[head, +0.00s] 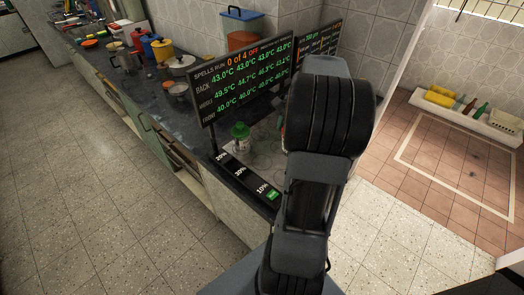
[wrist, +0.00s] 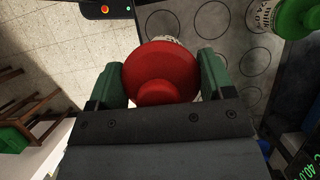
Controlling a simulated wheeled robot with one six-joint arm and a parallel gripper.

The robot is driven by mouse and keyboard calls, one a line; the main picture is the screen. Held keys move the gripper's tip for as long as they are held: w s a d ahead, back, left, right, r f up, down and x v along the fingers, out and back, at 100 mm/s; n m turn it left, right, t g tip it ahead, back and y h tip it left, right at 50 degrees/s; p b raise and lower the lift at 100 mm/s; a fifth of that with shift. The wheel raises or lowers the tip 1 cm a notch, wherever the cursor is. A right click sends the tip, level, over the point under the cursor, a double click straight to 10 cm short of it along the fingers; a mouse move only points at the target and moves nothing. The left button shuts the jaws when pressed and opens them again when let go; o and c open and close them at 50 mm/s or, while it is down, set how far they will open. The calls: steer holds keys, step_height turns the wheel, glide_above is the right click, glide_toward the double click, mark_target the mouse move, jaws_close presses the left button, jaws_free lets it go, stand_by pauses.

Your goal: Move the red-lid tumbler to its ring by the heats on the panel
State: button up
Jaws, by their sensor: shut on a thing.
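The red-lid tumbler (wrist: 160,68) is between the two green jaw fingers of my gripper (wrist: 161,78) in the wrist view. The jaws are shut on it. Its round red lid hides most of its body; a bit of pale, printed side shows behind the lid. Whether its base touches the surface cannot be told. Thin dark rings are drawn on the grey surface (wrist: 188,14) beyond and right of it. The panel (head: 245,75) stands over the counter in the head view, with BACK, middle and FRONT rows of temperatures and "0 of 4 OFF". My arm hides the gripper there.
A green-lid tumbler (head: 240,134) stands below the panel; it also shows at the wrist view's top right (wrist: 292,14). A black strip (head: 240,173) with percent marks and a green patch lines the counter's front edge. Pots (head: 182,65) stand farther left. A second panel (head: 319,42) is behind my arm.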

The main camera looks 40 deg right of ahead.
steer(key=shift+w+a+f+p, duration=0.25)
steer(key=shift+w+a+f, duration=0.4)
steer(key=shift+w+f, duration=1.15)
steer(key=shift+w+a+f+p, duration=0.2)
steer(key=shift+w+a+f, duration=0.5)
steer(key=shift+w+f, duration=1.1)
steer(key=shift+w+a+f+p, duration=0.25)
steer(key=shift+w+a+f, duration=0.4)
steer(key=shift+w+f, duration=1.15)
steer(key=shift+s+f, duration=0.35)
steer(key=shift+s, duration=0.05)
